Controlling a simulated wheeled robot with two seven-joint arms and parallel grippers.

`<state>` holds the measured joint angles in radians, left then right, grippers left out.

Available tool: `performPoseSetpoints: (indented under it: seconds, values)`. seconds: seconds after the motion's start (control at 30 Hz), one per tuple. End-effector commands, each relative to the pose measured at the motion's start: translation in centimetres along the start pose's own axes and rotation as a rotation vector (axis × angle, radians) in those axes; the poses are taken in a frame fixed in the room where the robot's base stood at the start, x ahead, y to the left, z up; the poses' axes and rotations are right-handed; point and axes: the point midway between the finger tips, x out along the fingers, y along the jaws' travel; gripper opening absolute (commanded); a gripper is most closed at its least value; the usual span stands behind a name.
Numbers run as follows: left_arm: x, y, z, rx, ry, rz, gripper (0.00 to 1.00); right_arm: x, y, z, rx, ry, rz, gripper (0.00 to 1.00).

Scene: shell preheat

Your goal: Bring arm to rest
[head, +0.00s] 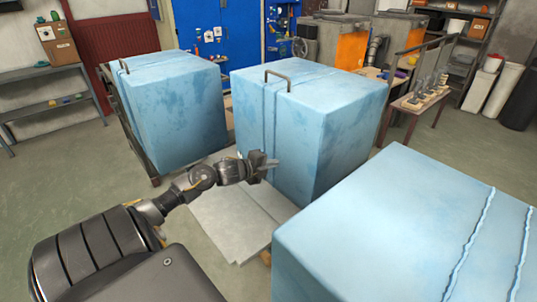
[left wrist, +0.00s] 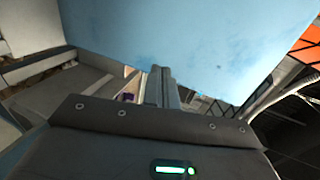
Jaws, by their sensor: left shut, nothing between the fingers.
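My left arm reaches in from the lower left of the head view. My left gripper (head: 268,163) is shut and empty, in front of the lower left part of the middle blue block (head: 311,130). In the left wrist view the shut fingers (left wrist: 162,85) point toward a large pale blue surface (left wrist: 175,35). I cannot tell whether the fingers touch it. My right gripper is in neither view.
A second blue block (head: 178,117) stands at the left on a frame, and a third blue block (head: 385,235) fills the lower right. A grey plate (head: 235,222) lies below my left gripper. Open floor (head: 65,190) shows at the left. A small table (head: 415,104) stands at the right.

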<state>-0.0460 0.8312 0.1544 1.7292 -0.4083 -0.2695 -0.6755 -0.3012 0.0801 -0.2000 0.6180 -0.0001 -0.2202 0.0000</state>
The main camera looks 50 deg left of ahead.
Motion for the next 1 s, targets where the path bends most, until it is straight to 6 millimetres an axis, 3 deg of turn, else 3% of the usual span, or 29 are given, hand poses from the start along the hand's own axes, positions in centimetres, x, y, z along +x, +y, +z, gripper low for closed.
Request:
performPoseSetpoints:
  seconds: [0.2,0.63,0.73,0.77,0.87,0.97,1.0]
  values:
    - [-1.4,0.0,-0.1,0.002,0.002,0.002,0.0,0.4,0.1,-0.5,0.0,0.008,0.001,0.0]
    - [-1.5,-0.1,-0.2,-0.004,0.004,0.001,0.0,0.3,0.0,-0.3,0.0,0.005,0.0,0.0]
    - [-1.5,-0.2,0.0,-0.073,0.0,-0.006,0.0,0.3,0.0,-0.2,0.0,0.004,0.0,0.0]
    - [-1.3,0.2,1.0,-0.124,-0.022,-0.005,0.0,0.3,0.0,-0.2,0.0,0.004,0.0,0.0]
    - [-0.6,4.8,4.4,-0.302,-0.11,0.039,0.0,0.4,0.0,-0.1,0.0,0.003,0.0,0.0]
    - [-0.4,12.3,6.3,-0.497,-0.206,0.104,0.0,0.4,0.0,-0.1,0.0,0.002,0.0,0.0]
    - [-0.6,15.7,6.6,-0.569,-0.246,0.133,0.0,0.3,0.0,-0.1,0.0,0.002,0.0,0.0]
